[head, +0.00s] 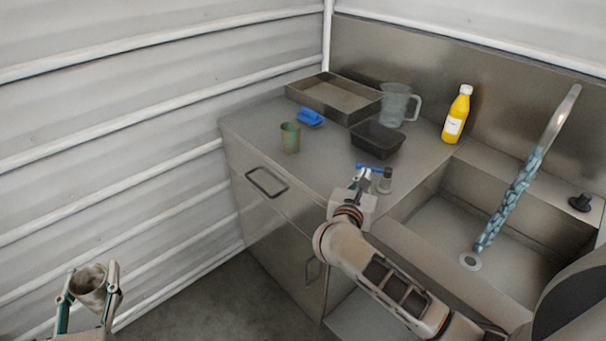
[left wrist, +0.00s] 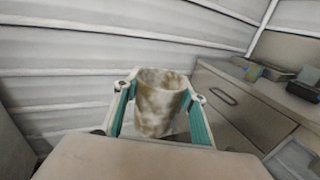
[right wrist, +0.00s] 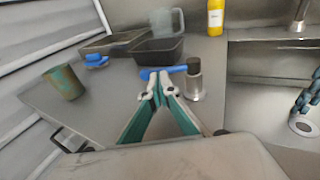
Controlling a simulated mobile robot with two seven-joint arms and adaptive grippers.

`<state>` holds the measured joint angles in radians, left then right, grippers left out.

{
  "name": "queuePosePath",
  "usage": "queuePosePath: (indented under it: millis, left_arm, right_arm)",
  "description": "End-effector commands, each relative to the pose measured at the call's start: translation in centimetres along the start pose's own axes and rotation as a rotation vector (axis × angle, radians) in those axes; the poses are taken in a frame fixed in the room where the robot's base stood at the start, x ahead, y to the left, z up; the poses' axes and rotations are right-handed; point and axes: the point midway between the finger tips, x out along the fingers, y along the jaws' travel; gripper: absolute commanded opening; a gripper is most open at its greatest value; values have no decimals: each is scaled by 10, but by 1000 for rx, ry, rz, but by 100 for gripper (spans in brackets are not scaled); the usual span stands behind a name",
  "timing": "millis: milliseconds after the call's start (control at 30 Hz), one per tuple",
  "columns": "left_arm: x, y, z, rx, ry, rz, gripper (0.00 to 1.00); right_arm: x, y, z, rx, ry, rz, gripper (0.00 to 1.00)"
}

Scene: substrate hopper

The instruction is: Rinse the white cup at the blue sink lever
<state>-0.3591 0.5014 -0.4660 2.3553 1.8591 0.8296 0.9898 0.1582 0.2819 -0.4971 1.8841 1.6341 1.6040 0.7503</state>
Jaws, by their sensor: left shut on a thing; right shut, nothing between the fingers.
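The white cup (head: 91,283), stained brown, is gripped between the fingers of my left gripper (head: 88,288), low at the left and away from the counter. The left wrist view shows the cup (left wrist: 160,100) upright, its inside mostly hidden. The blue sink lever (head: 372,168) sits on a metal post with a dark cap at the counter's front. My right gripper (head: 359,181) is shut and empty, its tips right at the lever (right wrist: 163,72); contact cannot be told. A blue-grey rippled stream (head: 510,200), looking like running water, reaches from the spout (head: 562,115) to the drain (head: 470,261).
The sink basin (head: 440,225) is at the right. On the counter stand a green-brown cup (head: 290,138), a blue brush-like item (head: 310,117), a metal tray (head: 300,93), a black tub (head: 377,140), a clear jug (head: 394,104) and a yellow bottle (head: 457,115). A corrugated wall is left.

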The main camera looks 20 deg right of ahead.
Motion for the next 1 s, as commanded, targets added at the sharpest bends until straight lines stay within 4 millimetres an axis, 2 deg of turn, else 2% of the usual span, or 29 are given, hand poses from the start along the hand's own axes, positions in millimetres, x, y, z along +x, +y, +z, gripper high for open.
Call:
queuePosePath:
  millis: [167, 467, 1000]
  left_arm:
    - [0, 0, -2, 0, 0, 0, 19]
    - [0, -1, -20, 0, 6, 0, 19]
    - [0, -1, -22, 0, 7, 0, 19]
  right_arm:
    - [2, 1, 0, 4, 1, -12, 0]
    - [16, 4, 0, 11, 2, -85, 0]
    - [15, 8, 1, 11, 2, -82, 0]
